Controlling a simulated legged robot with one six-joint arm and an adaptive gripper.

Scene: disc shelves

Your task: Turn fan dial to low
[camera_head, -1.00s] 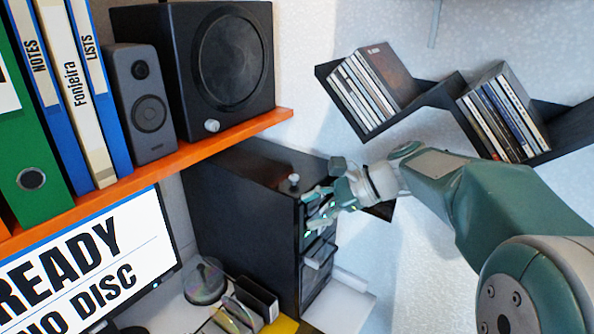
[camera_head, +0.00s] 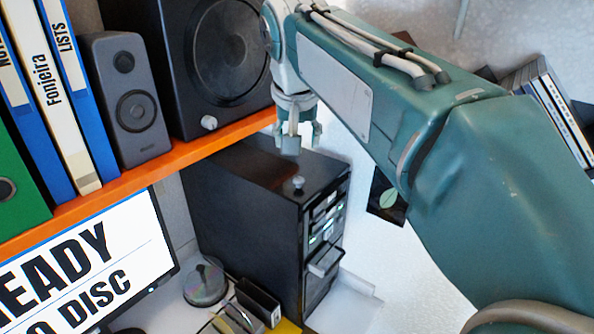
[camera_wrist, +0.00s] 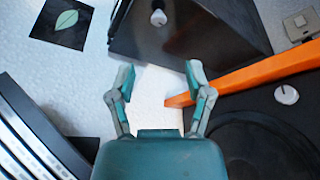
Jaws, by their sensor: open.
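A small light grey knob (camera_head: 298,183) stands on top of the black computer tower (camera_head: 250,190), near its front edge. It also shows near the top of the wrist view (camera_wrist: 158,17). A second pale knob (camera_head: 208,122) is on the black subwoofer on the shelf, and it shows at the right in the wrist view (camera_wrist: 287,94). I see no readable marks on either knob. My gripper (camera_head: 297,140) points down above the tower's top knob, apart from it. Its fingers (camera_wrist: 160,75) are spread and empty in the wrist view.
The orange shelf (camera_head: 130,185) is close beside my gripper, bearing binders, a small speaker (camera_head: 130,98) and the subwoofer (camera_head: 225,60). The tower's disc tray (camera_head: 325,260) sticks out in front. A disc rack (camera_head: 550,95) is on the right wall.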

